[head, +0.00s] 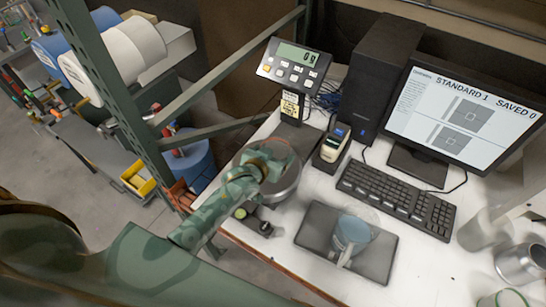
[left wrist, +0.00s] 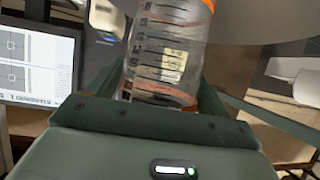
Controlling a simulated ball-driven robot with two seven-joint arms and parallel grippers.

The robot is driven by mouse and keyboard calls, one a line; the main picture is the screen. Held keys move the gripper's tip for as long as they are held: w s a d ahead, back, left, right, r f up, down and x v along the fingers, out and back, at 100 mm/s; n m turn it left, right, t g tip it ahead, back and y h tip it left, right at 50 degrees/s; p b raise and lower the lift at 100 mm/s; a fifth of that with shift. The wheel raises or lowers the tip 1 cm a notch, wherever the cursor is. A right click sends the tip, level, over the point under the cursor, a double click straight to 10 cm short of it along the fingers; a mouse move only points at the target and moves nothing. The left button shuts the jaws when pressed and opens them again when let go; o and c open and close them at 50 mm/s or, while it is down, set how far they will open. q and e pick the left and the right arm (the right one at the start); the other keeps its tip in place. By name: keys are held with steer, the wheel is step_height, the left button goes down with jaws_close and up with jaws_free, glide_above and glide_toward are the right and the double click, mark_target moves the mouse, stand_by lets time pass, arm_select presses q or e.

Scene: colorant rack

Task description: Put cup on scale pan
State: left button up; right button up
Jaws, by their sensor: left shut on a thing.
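My left gripper (head: 262,172) is over the round metal scale pan (head: 288,190). It is shut on a clear cup with an orange rim, mostly hidden by my gripper in the head view. In the left wrist view the cup (left wrist: 168,50), with dark graduation marks, stands between the fingers (left wrist: 165,88). The pale pan (left wrist: 250,22) shows behind it. I cannot tell whether the cup's base touches the pan. The scale's display (head: 298,57) appears to read 0 g. My right gripper is not in view.
A keyboard (head: 398,198), monitor (head: 465,112) and small label printer (head: 332,148) stand behind. Metal and clear vessels crowd the right edge. A green rack post (head: 110,95) rises at left.

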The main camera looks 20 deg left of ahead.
arm_select(q)
steer(key=shift+a, duration=0.1)
steer(key=shift+s+r, duration=0.15)
steer(key=shift+s, duration=0.05)
steer(key=o, duration=0.9)
steer(key=shift+w+f, duration=0.1)
steer(key=shift+f, duration=0.1)
steer(key=shift+r+p, duration=0.3)
steer(key=v, duration=1.2)
steer(key=shift+f+p, duration=0.1)
steer(key=shift+p, duration=0.3)
